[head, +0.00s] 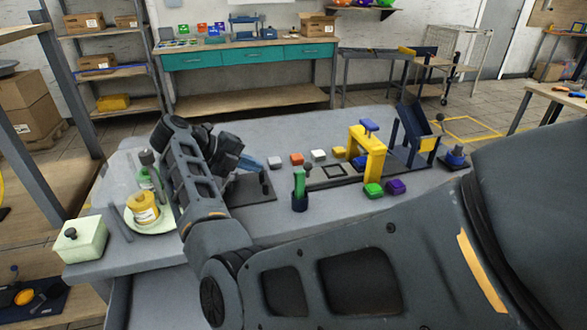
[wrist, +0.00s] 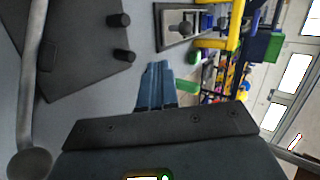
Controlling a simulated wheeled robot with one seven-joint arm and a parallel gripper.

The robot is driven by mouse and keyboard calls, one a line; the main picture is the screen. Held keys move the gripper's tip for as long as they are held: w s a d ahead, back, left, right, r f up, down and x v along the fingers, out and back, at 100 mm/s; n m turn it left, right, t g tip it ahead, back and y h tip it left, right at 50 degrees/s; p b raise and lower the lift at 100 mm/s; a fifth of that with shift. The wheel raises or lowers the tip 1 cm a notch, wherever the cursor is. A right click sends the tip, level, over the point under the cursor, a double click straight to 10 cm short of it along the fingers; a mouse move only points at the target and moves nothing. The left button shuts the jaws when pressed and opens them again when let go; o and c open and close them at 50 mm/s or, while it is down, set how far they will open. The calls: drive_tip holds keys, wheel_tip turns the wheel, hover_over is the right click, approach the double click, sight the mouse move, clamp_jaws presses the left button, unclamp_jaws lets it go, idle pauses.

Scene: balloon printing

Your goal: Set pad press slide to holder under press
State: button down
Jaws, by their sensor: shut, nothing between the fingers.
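The yellow pad press (head: 369,148), with a blue top, stands on the right half of the table; its yellow frame also shows at the top right of the wrist view (wrist: 232,30). A dark square-framed holder (head: 333,171) lies on the slide track, left of the press and not under its arch. In the wrist view this framed piece (wrist: 180,24) is near the top. My gripper (head: 257,164) is left of the holder, above the table and apart from it. Its blue fingers (wrist: 157,68) are together and empty in the wrist view.
A dark plate with posts (wrist: 85,45) lies close beside my gripper. A green-handled tool (head: 299,188) stands in front. A plate with a yellow jar (head: 143,208) is at left.

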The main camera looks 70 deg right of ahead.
drive_tip(key=shift+d, duration=0.1)
drive_tip(key=p+x, duration=0.1)
drive_tip(key=x, duration=0.8)
drive_tip(key=shift+s+d+f+p, duration=0.15)
drive_tip(key=shift+s+p, duration=0.05)
drive_tip(key=shift+p, duration=0.15)
drive_tip(key=shift+s+d+p, duration=0.45)
drive_tip(key=shift+s+d, duration=0.3)
drive_tip(key=shift+d, duration=0.2)
drive_tip(key=shift+s+d+r, duration=0.25)
drive_tip(key=shift+s+d, duration=0.25)
drive_tip(key=shift+d, duration=0.15)
